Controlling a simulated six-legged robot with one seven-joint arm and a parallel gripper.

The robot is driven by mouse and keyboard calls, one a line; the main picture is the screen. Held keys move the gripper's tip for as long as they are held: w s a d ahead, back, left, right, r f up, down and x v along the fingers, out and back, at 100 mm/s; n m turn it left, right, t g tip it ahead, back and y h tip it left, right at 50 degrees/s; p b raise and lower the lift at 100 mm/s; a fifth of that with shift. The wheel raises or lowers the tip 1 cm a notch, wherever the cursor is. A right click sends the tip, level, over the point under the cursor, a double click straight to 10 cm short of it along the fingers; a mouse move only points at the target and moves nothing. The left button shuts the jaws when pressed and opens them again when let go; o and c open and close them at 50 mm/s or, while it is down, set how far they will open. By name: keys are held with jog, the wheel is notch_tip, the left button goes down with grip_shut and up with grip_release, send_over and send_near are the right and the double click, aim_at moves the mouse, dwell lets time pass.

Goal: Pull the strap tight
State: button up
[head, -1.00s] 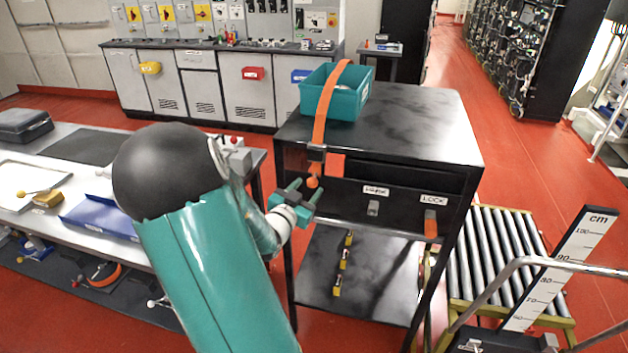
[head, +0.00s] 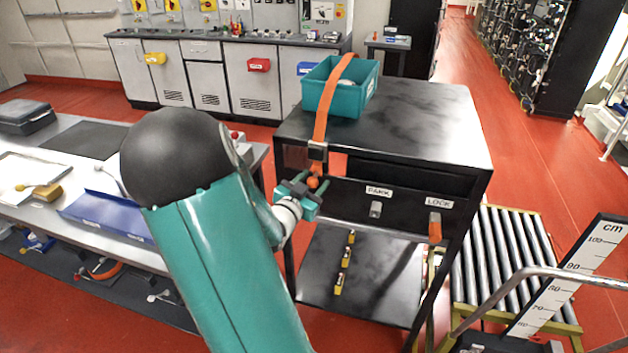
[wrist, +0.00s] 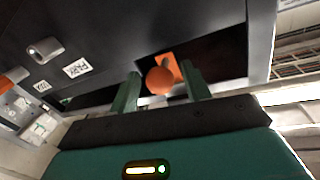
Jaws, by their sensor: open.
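An orange strap (head: 321,112) runs over a teal bin (head: 358,91) on top of the black cabinet (head: 425,120) and down its front through a grey buckle (head: 317,151). An orange ball (head: 313,182) hangs at the strap's lower end. My gripper (head: 307,187) is open, with its green fingers around or close beside the ball. In the wrist view the ball (wrist: 160,81) appears between the two finger tips (wrist: 162,88), with orange strap (wrist: 166,62) behind it. I cannot tell whether the fingers touch it.
The cabinet front has a PARK knob (head: 376,209) and an orange LOCK handle (head: 435,228) to the right of the strap. A workbench with a blue tray (head: 108,213) is at left. A roller conveyor (head: 505,260) stands right of the cabinet.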

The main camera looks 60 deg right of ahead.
jog(key=shift+w+d+f, duration=0.1)
jog(key=shift+d+f, duration=0.05)
jog(key=shift+d, duration=0.15)
jog(key=shift+a, duration=0.2)
jog(key=shift+d, duration=0.1)
jog(key=c, duration=0.3)
grip_shut()
